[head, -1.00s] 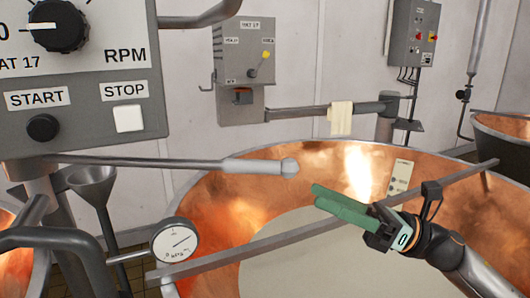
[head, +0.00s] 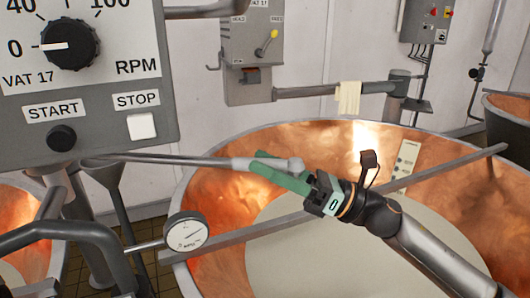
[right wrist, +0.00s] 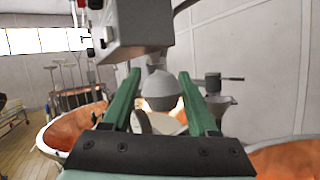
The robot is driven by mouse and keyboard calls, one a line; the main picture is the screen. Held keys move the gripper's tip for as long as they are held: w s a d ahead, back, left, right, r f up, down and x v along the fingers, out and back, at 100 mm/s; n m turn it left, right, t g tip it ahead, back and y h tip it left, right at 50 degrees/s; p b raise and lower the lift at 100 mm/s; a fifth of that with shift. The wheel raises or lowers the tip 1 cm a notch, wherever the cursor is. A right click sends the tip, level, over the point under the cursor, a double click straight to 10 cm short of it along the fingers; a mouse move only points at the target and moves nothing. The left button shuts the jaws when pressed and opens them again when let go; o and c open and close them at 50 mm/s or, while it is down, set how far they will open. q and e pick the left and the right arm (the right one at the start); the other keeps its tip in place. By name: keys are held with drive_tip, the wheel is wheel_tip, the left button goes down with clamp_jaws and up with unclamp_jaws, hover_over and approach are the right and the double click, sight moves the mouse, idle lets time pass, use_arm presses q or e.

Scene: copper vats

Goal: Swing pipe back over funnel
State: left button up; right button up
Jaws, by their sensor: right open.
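The funnel (head: 103,172) stands at the left under the pipe's far left part, partly hidden by the control box and pipe. My right gripper (head: 254,164) is at the pipe's knobbed end, its green fingers open and overlapping it. In the right wrist view the knob (right wrist: 162,85) shows between the two open fingers; contact cannot be told. My left gripper is not in view.
A control box (head: 85,85) with dial and START and STOP buttons hangs close at upper left. A cloth (head: 348,97) hangs on a rear pipe.

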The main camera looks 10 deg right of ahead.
drive_tip(key=shift+w+a+r, duration=0.15)
drive_tip(key=shift+a, duration=0.15)
drive_tip(key=c, duration=0.9)
clamp_jaws()
